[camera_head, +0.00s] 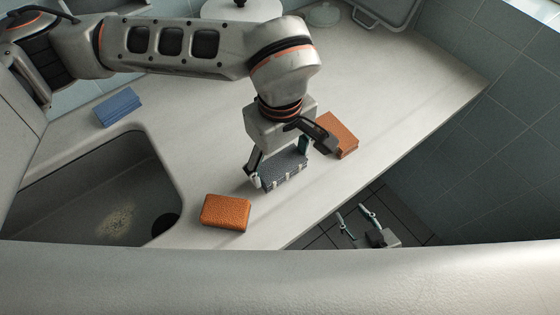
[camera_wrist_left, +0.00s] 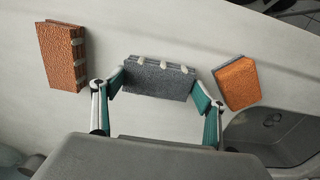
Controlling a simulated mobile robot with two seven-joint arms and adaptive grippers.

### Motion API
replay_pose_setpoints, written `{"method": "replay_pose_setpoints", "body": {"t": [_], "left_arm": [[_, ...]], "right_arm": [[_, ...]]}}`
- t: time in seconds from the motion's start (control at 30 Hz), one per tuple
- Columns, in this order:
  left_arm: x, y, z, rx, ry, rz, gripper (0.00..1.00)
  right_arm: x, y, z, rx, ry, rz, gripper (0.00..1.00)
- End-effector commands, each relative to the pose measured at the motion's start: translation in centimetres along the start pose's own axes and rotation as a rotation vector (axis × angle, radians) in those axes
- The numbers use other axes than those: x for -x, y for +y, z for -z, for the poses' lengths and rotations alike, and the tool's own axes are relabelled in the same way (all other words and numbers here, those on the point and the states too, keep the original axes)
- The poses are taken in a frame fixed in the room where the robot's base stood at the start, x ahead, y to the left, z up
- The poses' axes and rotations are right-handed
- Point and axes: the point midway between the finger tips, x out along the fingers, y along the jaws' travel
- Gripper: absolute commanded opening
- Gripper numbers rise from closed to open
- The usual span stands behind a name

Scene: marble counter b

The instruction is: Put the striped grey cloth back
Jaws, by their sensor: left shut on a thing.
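The striped grey cloth (camera_head: 285,172) is a folded dark grey block with pale bands, on or just above the counter; I cannot tell whether it touches. My left gripper (camera_head: 279,165) reaches down over it and is shut on it, one finger at each end. In the left wrist view the cloth (camera_wrist_left: 158,78) lies between the teal finger pads of the gripper (camera_wrist_left: 157,88). My right gripper (camera_head: 354,214) hangs low beyond the counter's front edge, its fingers apart and empty.
An orange-brown folded cloth (camera_head: 337,136) lies right of the grey one. An orange sponge-like block (camera_head: 226,212) lies nearer, by the sink (camera_head: 95,190). A blue folded cloth (camera_head: 119,107) lies behind the sink. The right part of the counter (camera_head: 420,90) is clear.

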Motion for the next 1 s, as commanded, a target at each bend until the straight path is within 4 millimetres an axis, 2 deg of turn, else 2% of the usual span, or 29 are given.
{"method": "replay_pose_setpoints", "body": {"t": [0.1,0.5,0.53,0.6,1.0], "left_arm": [[-1.0,-0.01,-0.01,0.0,0.0,0.0,0.52],[-1.45,0.0,0.02,0.0,0.001,0.0,0.52],[-1.42,-0.01,0.01,0.0,0.001,0.0,0.77],[-1.36,-0.01,0.01,0.0,0.001,0.0,0.89],[-0.85,0.0,-0.02,0.0,0.001,-0.001,0.89]], "right_arm": [[-0.01,0.03,0.05,0.001,0.001,-0.001,0.4],[-0.13,0.09,-0.1,0.002,0.001,-0.002,0.4],[-0.12,0.13,-0.02,0.002,0.002,-0.003,0.4],[-0.13,0.18,0.05,0.003,0.003,-0.004,0.4],[-0.1,0.39,0.65,0.004,0.01,-0.006,0.4]]}}
